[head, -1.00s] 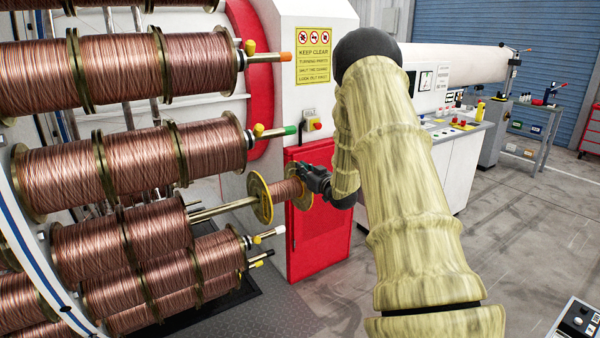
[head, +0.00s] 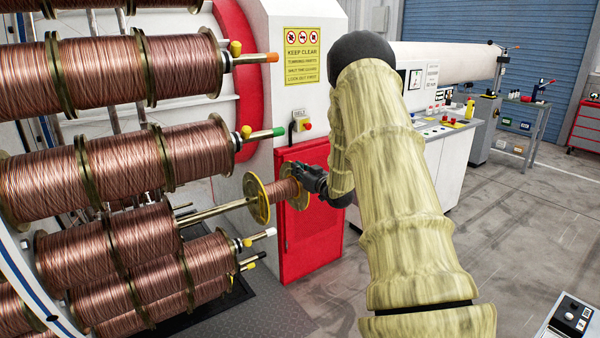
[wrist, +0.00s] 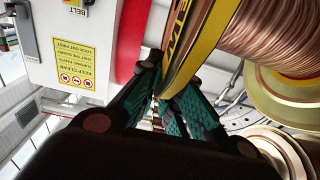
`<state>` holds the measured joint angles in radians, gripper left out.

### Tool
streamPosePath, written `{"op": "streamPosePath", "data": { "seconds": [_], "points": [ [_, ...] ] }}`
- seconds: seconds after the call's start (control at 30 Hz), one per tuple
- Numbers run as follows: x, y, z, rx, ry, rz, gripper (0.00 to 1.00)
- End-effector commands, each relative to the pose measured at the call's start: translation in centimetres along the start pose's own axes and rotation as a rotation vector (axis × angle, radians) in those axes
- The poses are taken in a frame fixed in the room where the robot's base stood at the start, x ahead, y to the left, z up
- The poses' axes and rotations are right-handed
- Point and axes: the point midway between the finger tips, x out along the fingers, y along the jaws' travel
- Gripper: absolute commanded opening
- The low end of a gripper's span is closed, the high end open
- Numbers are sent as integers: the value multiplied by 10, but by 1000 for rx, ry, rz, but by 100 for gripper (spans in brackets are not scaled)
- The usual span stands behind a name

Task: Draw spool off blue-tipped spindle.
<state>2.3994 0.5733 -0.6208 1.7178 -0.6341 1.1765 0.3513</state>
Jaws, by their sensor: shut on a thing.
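The spool in my grip has a yellow flange (head: 258,200) and a short copper winding (head: 283,193) in the head view. My gripper (head: 306,181) is shut on its right-hand flange. In the wrist view my fingers (wrist: 158,98) pinch the yellow flange rim (wrist: 195,45). A bare length of spindle (head: 212,212) runs between the rack and the held spool, in line with its hub. The spindle's tip is hidden, so I see no blue, and I cannot tell whether the tip is still inside the spool.
Other copper spools (head: 130,155) sit on neighbouring spindles with orange (head: 272,57), green (head: 279,132) and white (head: 270,232) tips. The green-tipped spindle passes close above the held spool. A red cabinet (head: 310,235) stands behind it. Grey floor (head: 500,230) is open at right.

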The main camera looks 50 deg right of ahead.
Motion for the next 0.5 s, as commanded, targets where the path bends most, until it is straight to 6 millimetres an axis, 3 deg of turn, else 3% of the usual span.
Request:
{"op": "streamPosePath", "data": {
  "seconds": [0.5],
  "points": [
    [0, 12, -9, -6, 9, -1, 0]
  ]
}}
